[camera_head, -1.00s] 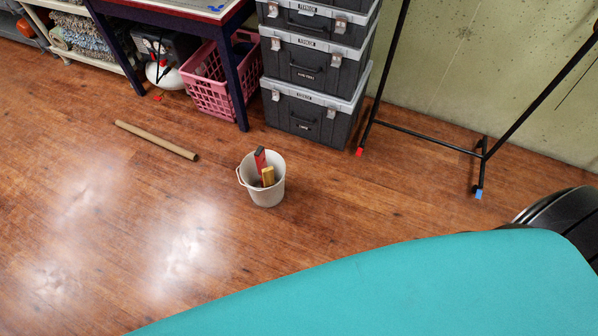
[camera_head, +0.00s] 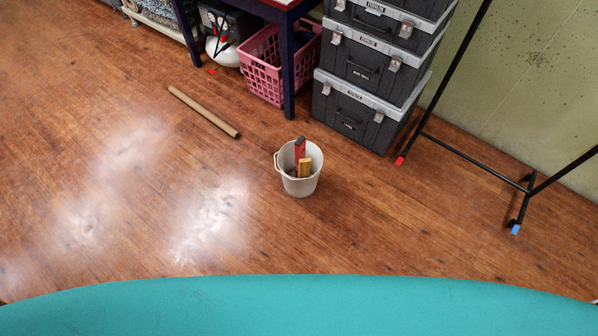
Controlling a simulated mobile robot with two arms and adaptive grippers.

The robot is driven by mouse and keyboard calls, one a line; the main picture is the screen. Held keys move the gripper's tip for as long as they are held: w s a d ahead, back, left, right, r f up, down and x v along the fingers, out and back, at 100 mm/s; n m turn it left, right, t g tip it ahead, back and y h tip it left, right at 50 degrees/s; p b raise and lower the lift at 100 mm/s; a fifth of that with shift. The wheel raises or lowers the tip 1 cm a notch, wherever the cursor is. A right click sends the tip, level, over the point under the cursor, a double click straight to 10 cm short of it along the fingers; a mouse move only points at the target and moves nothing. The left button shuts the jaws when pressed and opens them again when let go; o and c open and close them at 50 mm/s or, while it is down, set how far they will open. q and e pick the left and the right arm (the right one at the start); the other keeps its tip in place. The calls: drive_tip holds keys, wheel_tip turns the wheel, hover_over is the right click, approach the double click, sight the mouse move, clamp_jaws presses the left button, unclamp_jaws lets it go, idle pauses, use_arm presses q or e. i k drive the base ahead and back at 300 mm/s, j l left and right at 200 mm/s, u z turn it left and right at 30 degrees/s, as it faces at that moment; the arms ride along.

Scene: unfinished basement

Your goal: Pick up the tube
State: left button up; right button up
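The tube (camera_head: 204,112) is a thin brown cardboard roll. It lies flat on the wooden floor in the upper left of the head view, slanting from upper left to lower right. Its lower right end is a short way left of a white bucket, with floor between them. Nothing covers the tube. Neither of my grippers shows in the head view.
The white bucket (camera_head: 301,184) holds a red item and a yellow item. A pink basket (camera_head: 262,75) sits beneath a table. Stacked grey cases (camera_head: 350,116) and a black rack (camera_head: 473,160) stand right. A teal surface (camera_head: 300,308) fills the bottom. Left floor is clear.

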sight(209, 116)
drive_tip(key=z, duration=0.35)
drive_tip(key=i+j+z, duration=0.15)
drive_tip(key=j, duration=0.2)
drive_tip(key=i+j+z, duration=0.2)
drive_tip(key=j, duration=0.2)
drive_tip(key=i+j+z, duration=0.15)
drive_tip(key=j, duration=0.25)
drive_tip(key=i+j+z, duration=0.2)
drive_tip(key=j, duration=0.2)
drive_tip(key=k, duration=0.1)
